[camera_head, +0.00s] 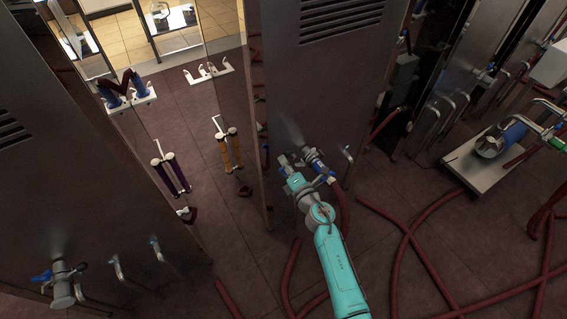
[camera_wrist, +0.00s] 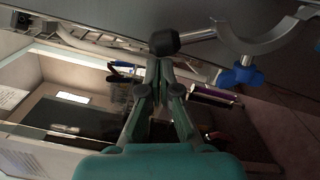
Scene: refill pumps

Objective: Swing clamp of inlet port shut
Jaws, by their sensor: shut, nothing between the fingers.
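The inlet port (camera_head: 314,158) sticks out of the tall metal cabinet in the head view, with blue parts on it. My gripper (camera_head: 286,166) is close to its left side. In the wrist view, a curved metal clamp arm (camera_wrist: 262,42) shows at upper right, its hollow facing up. A rod with a black knob (camera_wrist: 165,42) reaches left from it, and a blue knob (camera_wrist: 243,76) is beneath it. My gripper (camera_wrist: 158,64) is shut and empty, with its tips just below the black knob. I cannot tell whether they touch it. The clamp appears swung open.
The cabinet (camera_head: 318,75) rises right behind the port. A metal handle (camera_head: 347,160) stands to the port's right. Red hoses (camera_head: 398,255) lie across the floor. A second cabinet with another port (camera_head: 62,285) is at left. Floor between the cabinets is mostly free.

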